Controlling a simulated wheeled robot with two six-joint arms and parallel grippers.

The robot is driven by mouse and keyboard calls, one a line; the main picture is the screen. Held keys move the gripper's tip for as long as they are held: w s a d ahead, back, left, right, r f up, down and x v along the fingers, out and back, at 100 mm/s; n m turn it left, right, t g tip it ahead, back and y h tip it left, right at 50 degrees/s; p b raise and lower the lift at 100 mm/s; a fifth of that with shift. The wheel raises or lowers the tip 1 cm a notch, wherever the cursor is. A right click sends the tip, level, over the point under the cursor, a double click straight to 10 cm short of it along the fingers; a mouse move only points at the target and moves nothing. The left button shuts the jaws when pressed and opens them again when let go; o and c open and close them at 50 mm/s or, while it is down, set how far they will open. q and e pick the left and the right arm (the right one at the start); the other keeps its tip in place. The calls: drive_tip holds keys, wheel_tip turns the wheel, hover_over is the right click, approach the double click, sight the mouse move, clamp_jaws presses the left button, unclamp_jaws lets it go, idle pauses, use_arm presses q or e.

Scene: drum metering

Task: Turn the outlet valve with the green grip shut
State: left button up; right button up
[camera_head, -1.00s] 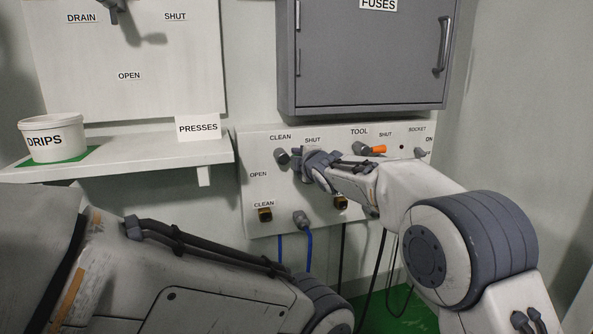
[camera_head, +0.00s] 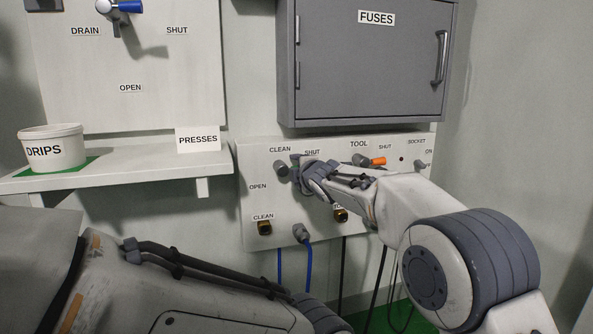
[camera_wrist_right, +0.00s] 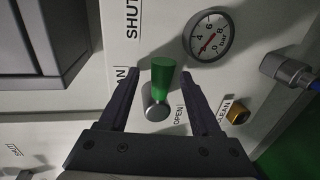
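The outlet valve under the CLEAN label has a grey hub (camera_head: 282,168) on the white panel. Its green grip (camera_wrist_right: 163,75) shows in the right wrist view, pointing away from the hub to the right along the panel, on the SHUT label's side and away from OPEN. In the head view the grip is mostly hidden by my gripper. My right gripper (camera_wrist_right: 158,73) is open, one finger on each side of the grip with a visible gap to both. It also shows in the head view (camera_head: 308,172). My left arm crosses the lower left; its gripper is not visible.
A pressure gauge (camera_wrist_right: 208,36) sits near the grip. The TOOL valve with an orange grip (camera_head: 378,161) is to the right. A blue hose (camera_head: 308,250) hangs below. A shelf (camera_head: 125,172) holds a DRIPS tub (camera_head: 52,150). A FUSES cabinet (camera_head: 365,70) overhangs the panel.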

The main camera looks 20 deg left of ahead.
drive_tip(key=shift+s+d+b, duration=0.35)
drive_tip(key=shift+s+b, duration=0.05)
drive_tip(key=shift+b, duration=0.1)
drive_tip(key=b+v, duration=0.3)
drive_tip(key=v, duration=0.6)
drive_tip(key=shift+s+b, duration=0.2)
drive_tip(key=shift+b, duration=0.15)
drive_tip(key=shift+d+r, duration=0.1)
drive_tip(key=shift+r, duration=0.05)
